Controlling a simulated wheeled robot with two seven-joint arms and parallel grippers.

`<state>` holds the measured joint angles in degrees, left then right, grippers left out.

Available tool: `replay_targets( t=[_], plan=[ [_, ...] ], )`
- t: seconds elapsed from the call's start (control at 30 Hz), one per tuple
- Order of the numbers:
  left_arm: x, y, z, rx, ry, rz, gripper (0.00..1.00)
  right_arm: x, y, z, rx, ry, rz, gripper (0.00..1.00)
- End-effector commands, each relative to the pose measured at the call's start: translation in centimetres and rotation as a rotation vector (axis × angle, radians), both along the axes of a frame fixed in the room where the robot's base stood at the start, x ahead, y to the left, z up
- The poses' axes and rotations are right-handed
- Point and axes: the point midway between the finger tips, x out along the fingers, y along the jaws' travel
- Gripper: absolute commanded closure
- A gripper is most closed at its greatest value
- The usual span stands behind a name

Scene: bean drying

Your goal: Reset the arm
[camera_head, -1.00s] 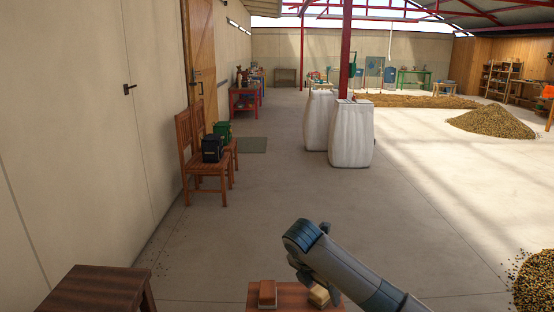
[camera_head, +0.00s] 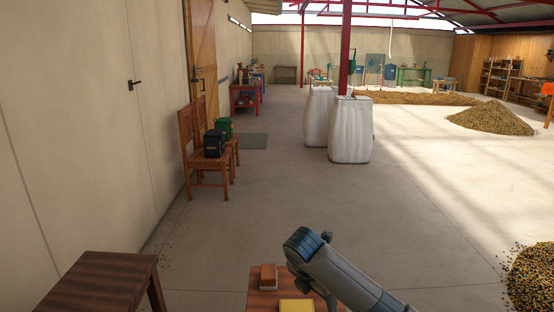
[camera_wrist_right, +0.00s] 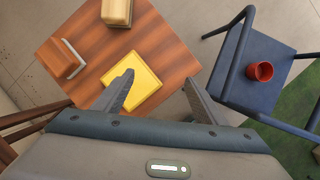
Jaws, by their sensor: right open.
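My right arm comes in from the lower right in the head view, with its gripper low over a small wooden table (camera_head: 258,299). In the right wrist view my right gripper (camera_wrist_right: 158,84) is open, with nothing between its fingers. A flat yellow square (camera_wrist_right: 133,83) lies on the table; the left finger overlaps its near part in the picture. It also shows at the bottom edge of the head view (camera_head: 296,305). A brown block (camera_wrist_right: 62,58) with a pale strip lies left of it, and a tan block (camera_wrist_right: 117,11) lies beyond it. My left gripper is out of view.
A blue chair (camera_wrist_right: 262,52) with a red cup (camera_wrist_right: 260,71) on it stands right of the table. A dark wooden stool (camera_head: 96,283) is at the lower left. Wooden chairs (camera_head: 187,132) stand along the wall. White sacks (camera_head: 350,130) surround a red post. Open floor lies ahead.

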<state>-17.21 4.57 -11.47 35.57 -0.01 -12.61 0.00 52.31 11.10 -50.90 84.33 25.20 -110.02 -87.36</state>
Motion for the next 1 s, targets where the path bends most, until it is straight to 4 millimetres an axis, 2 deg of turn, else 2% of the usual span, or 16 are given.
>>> replay_targets(
  t=[0.27, 0.47, 0.73, 1.0],
  plan=[
    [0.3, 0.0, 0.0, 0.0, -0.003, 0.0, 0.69, -2.7, 1.4, -3.1, 0.092, -0.007, -0.079, 0.35],
    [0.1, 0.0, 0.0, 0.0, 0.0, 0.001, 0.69, -6.0, 2.6, -6.4, 0.199, -0.011, -0.192, 0.35],
    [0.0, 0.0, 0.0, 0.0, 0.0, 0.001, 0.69, -13.3, 3.7, -11.6, 0.412, -0.014, -0.49, 0.35],
    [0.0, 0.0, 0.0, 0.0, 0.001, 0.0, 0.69, -20.8, 2.5, -15.0, 0.582, -0.018, -0.857, 0.35]
  ],
)
